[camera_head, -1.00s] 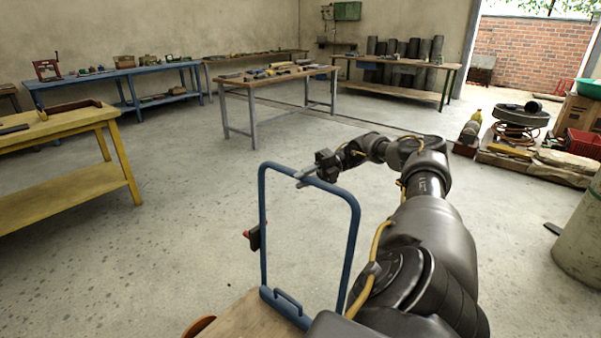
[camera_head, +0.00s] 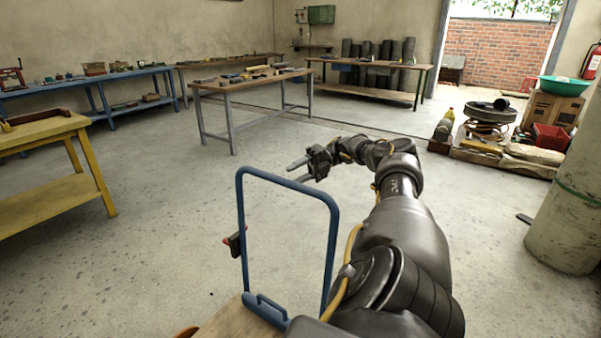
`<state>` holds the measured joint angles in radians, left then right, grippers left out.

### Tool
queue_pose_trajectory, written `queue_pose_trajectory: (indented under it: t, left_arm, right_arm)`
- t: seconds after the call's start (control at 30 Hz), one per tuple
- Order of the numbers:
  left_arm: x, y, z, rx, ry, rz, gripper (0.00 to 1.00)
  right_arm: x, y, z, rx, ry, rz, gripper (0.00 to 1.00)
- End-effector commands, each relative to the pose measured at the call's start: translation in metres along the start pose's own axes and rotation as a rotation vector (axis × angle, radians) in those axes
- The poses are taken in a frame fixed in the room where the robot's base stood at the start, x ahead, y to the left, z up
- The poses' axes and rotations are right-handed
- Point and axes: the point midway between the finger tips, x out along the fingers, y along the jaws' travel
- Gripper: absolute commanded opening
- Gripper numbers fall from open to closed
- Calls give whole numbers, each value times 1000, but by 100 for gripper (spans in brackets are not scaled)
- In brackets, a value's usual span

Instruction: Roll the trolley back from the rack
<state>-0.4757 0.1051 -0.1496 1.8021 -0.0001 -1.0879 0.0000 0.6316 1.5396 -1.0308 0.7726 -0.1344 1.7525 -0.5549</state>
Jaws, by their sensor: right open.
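The trolley has a blue tubular push handle (camera_head: 288,184) that stands upright at the bottom centre. Its wooden deck (camera_head: 238,322) shows only in part at the bottom edge, with a small blue bracket (camera_head: 266,309) on it. My right gripper (camera_head: 299,171) is open and empty, just above and beyond the handle's top bar, and looks clear of it. A dark part with a red tip (camera_head: 235,242) shows at the handle's left post; I cannot tell what it is. The rack is not recognisable in view. My left gripper is not in view.
A yellow bench (camera_head: 78,190) stands at the left and a wooden table (camera_head: 215,112) at the back centre. Sacks and boxes (camera_head: 535,155) lie at the right, near a large pale roll (camera_head: 570,215). The floor between is clear.

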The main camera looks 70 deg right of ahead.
Motion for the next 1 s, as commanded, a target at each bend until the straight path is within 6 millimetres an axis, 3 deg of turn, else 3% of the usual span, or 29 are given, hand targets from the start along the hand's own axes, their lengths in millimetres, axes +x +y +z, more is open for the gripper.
queue_pose_trajectory:
  t: [0.3,1.0]
  left_arm:
    - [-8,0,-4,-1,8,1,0]
    - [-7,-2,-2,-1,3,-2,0]
  right_arm:
    - [-24,0,1,-1,-1,2,45]
    - [-25,0,0,0,0,1,45]
